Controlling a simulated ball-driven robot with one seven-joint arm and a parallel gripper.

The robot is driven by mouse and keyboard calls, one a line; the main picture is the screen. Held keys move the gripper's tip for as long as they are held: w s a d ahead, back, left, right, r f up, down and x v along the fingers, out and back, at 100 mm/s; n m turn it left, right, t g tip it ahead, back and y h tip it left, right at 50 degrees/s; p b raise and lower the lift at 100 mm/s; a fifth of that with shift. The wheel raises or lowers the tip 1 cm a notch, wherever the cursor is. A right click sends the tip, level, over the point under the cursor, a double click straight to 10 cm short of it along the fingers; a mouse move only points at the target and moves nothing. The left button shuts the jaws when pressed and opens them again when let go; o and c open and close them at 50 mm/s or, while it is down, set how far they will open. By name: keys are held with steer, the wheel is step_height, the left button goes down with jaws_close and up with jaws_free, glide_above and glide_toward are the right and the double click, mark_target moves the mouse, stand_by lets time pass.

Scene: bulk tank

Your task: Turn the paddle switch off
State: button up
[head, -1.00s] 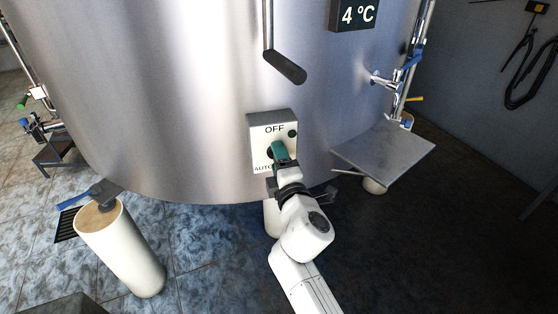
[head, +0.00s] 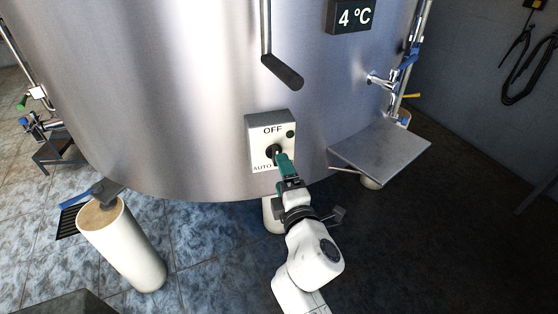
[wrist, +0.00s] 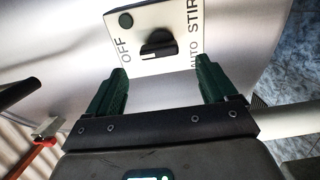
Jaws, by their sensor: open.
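The paddle switch is a black knob (head: 273,151) on a pale square switch plate (head: 256,136) fixed to the steel tank. The plate reads OFF at the top and AUTO at lower left. In the wrist view, the knob (wrist: 158,44) sits between OFF on the left and AUTO and STIR on the right. Its paddle lies roughly along the line towards OFF, but I cannot tell which end points. My gripper (head: 281,160) is just below and right of the knob. In the wrist view, its green fingers (wrist: 163,70) are apart and empty, short of the knob.
A round dark green light (wrist: 125,20) is beside OFF on the plate. The big steel tank (head: 180,100) fills the back. A dark-gripped handle (head: 284,72) hangs above the plate. A grey tilted shelf (head: 380,152) is at right, and a pale post (head: 125,245) at lower left.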

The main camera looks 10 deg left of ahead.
steer(key=shift+p+v, duration=0.7)
steer(key=shift+v, duration=1.8)
steer(key=s+d+f+m+g+h+p, duration=0.1)
steer(key=s+d+f+m+g+h, duration=0.3)
steer(key=d+m, duration=0.5)
steer(key=s+d+f+m+g+h+p, duration=0.2)
steer(key=s+d+f+m+h, duration=0.3)
steer(key=d, duration=0.8)
steer(key=s+d+f+m+g, duration=0.1)
steer(key=s+d+m+g, duration=0.2)
steer(key=s, duration=0.5)
steer(key=s+d+f+m+g+y+p, duration=0.1)
steer(key=s+d+m+g, duration=0.2)
steer(key=s, duration=0.6)
steer(key=s+d+f+m+g+p, duration=0.1)
steer(key=s+d+m+g, duration=0.2)
steer(key=s, duration=0.6)
steer(key=shift+d+f, duration=0.35)
steer(key=shift+w+d, duration=0.1)
steer(key=shift+w, duration=0.05)
